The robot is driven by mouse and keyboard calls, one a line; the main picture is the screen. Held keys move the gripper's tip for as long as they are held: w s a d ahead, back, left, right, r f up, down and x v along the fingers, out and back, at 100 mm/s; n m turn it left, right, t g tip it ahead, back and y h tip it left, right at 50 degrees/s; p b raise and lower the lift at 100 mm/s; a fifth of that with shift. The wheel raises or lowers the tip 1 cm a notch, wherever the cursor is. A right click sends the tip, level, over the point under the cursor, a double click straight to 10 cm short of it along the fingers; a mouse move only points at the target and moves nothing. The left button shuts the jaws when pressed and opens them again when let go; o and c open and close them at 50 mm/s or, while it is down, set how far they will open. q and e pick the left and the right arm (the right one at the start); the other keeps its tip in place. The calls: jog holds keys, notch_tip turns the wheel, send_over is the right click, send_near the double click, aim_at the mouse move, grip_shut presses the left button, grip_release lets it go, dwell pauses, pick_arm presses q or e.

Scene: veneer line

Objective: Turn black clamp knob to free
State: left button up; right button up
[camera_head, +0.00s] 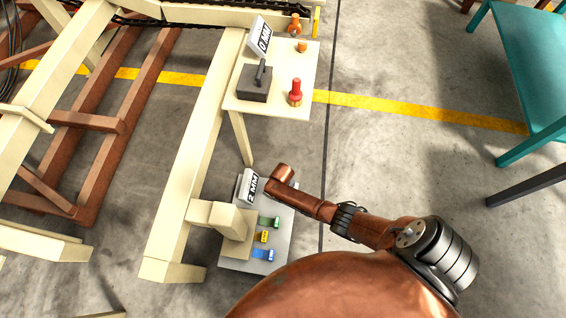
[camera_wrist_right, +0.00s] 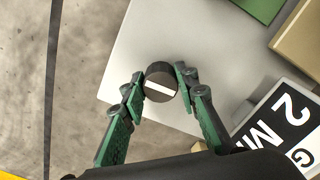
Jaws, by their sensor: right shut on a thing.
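The black clamp knob (camera_wrist_right: 161,86) is round and has a white bar across its top. In the right wrist view it stands near the edge of a pale grey plate (camera_wrist_right: 150,35), with the bar slanting down to the right. My right gripper (camera_wrist_right: 160,79) has its two green and dark fingers on either side of the knob and is shut on it. In the head view my right arm reaches in from the right. Its wrist hides the knob and the fingers there. The grey plate (camera_head: 283,228) shows beside it. My left gripper is not in view.
On the plate stand a "2 MM" sign (camera_head: 249,186), a green clip (camera_head: 270,222), a yellow tag (camera_head: 263,237), a blue clip (camera_head: 265,255) and beige blocks (camera_head: 234,219). A cream table (camera_head: 275,85) behind holds a "0 MM" sign, a dark block and a red knob (camera_head: 295,93).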

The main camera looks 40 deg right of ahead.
jog(key=n+p, duration=0.1)
jog(key=n, duration=0.2)
jog(key=shift+r+n, duration=0.1)
jog(key=shift+n, duration=1.2)
jog(key=n, duration=0.2)
jog(key=shift+n, duration=0.4)
jog(key=n, duration=0.4)
jog(key=shift+w+d, duration=0.1)
jog(key=n, duration=0.4)
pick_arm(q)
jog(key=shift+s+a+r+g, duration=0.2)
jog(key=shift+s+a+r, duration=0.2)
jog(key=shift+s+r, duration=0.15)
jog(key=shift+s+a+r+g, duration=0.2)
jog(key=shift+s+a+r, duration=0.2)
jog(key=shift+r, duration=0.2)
pick_arm(e)
jog(key=shift+n, duration=0.5)
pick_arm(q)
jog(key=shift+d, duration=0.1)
pick_arm(e)
jog(key=o, duration=1.1)
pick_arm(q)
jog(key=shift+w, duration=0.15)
pick_arm(e)
jog(key=shift+o, duration=0.2)
